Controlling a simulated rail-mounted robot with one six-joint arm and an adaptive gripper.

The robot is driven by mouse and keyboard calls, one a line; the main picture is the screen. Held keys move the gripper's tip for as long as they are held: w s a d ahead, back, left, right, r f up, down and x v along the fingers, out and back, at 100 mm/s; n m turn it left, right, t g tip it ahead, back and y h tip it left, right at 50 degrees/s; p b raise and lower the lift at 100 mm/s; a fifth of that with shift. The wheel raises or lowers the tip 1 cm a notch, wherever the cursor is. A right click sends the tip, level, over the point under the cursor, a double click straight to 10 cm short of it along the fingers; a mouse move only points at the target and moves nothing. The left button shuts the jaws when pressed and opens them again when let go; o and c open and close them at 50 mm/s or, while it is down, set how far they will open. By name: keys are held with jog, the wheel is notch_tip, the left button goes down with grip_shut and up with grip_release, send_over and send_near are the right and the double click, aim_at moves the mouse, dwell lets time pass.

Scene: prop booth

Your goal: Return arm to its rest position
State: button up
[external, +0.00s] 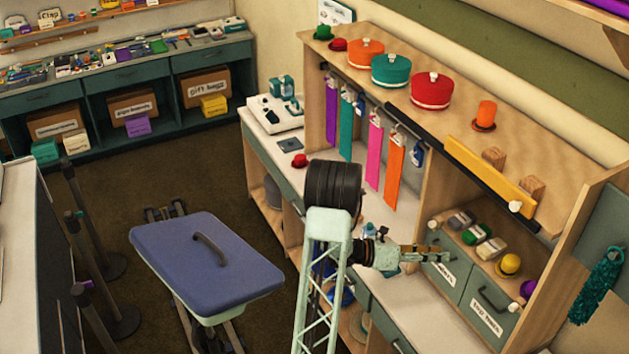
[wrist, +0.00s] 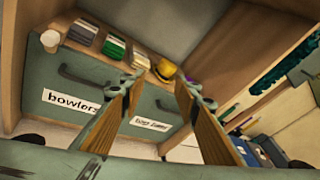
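My gripper (external: 443,254) reaches out to the right over the white counter, in front of the grey drawers on the lower right of the shelf unit. In the wrist view my gripper (wrist: 163,84) has its two wood-coloured fingers apart, with nothing between them. The drawer labelled "bowlers" (wrist: 75,98) and the drawer beside it, whose label I cannot read surely (wrist: 152,122), are beyond the fingers. Both drawers look shut. A yellow bowler hat (external: 508,265) sits on top of the drawer unit; it also shows between the fingertips in the wrist view (wrist: 166,70).
Folded cloths (external: 477,235) lie on the drawers. A wooden shelf (external: 455,120) with hats stands above, and coloured strips (external: 375,150) hang under it. A blue-lidded cart (external: 205,265) stands left of my arm. Open brown floor (external: 150,170) lies behind the cart.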

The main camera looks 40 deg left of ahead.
jog(key=s+d+r+m+g+h+b, duration=0.1)
jog(key=s+d+r+m+g, duration=0.15)
jog(key=s+d+m, duration=0.4)
jog(key=s+d+r+m+g+h, duration=0.1)
jog(key=s+d+m+g, duration=0.2)
jog(key=s+d, duration=0.55)
jog(key=s+d+m+g+y+b, duration=0.1)
jog(key=s+d+m+g, duration=0.3)
jog(key=s, duration=0.3)
jog(key=s+d+m+g+y, duration=0.1)
jog(key=s+d+m, duration=0.3)
jog(key=s+d, duration=0.25)
jog(key=s+a+m+g+y, duration=0.2)
jog(key=s+m+y, duration=0.35)
jog(key=s, duration=0.85)
jog(key=s+a+r+m+t+y, duration=0.4)
jog(key=s+a+m, duration=0.4)
jog(key=a+m, duration=0.2)
jog(key=shift+s+r+m+p, duration=0.3)
jog(key=shift+r+m+p, duration=0.15)
jog(key=shift+r, duration=0.1)
jog(key=shift+a+y, duration=0.1)
jog(key=shift+y, duration=0.15)
jog(key=shift+a, duration=0.1)
